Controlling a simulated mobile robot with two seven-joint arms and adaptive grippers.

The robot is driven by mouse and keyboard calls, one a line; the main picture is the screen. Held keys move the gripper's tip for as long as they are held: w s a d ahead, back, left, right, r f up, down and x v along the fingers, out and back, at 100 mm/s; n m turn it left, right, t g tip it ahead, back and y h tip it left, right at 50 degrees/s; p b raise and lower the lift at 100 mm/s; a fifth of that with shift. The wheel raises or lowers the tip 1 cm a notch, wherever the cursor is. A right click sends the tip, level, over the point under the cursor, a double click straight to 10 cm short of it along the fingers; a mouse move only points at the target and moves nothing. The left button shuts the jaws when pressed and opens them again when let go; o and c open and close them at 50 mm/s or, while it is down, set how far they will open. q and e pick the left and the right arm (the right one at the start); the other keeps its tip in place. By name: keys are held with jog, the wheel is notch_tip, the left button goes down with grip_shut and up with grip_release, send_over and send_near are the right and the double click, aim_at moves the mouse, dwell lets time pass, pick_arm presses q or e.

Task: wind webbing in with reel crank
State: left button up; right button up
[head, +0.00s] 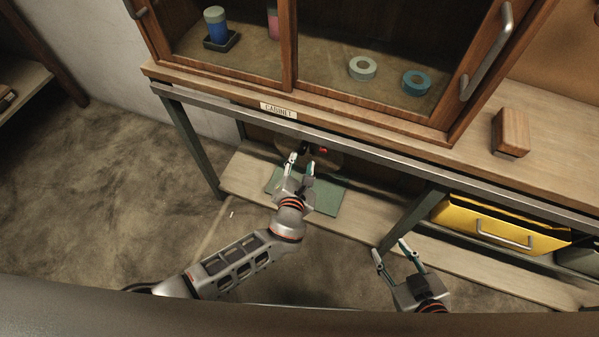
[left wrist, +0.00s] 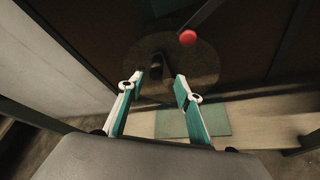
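In the left wrist view a round brown disc of the reel (left wrist: 205,65) shows under the cabinet, with a dark stub (left wrist: 155,66) sticking out of it. A dark bar with a red knob (left wrist: 188,38) is above the disc; the knob also shows in the head view (head: 323,150). I cannot tell for sure which part is the crank handle. My left gripper (head: 301,162) is open in front of the disc, its fingertips either side of the stub in the picture. Contact is unclear. My right gripper (head: 391,249) is open and empty. I cannot make out the webbing.
A green mat (head: 328,199) lies on the low shelf (head: 241,176) below the reel. The glass-fronted cabinet (head: 262,86) and bench edge overhang it. A table leg (head: 191,146) stands left, another (head: 410,218) near my right gripper. A yellow drawer (head: 497,231) is at right.

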pick_arm(q)
jog(key=shift+v, duration=2.35)
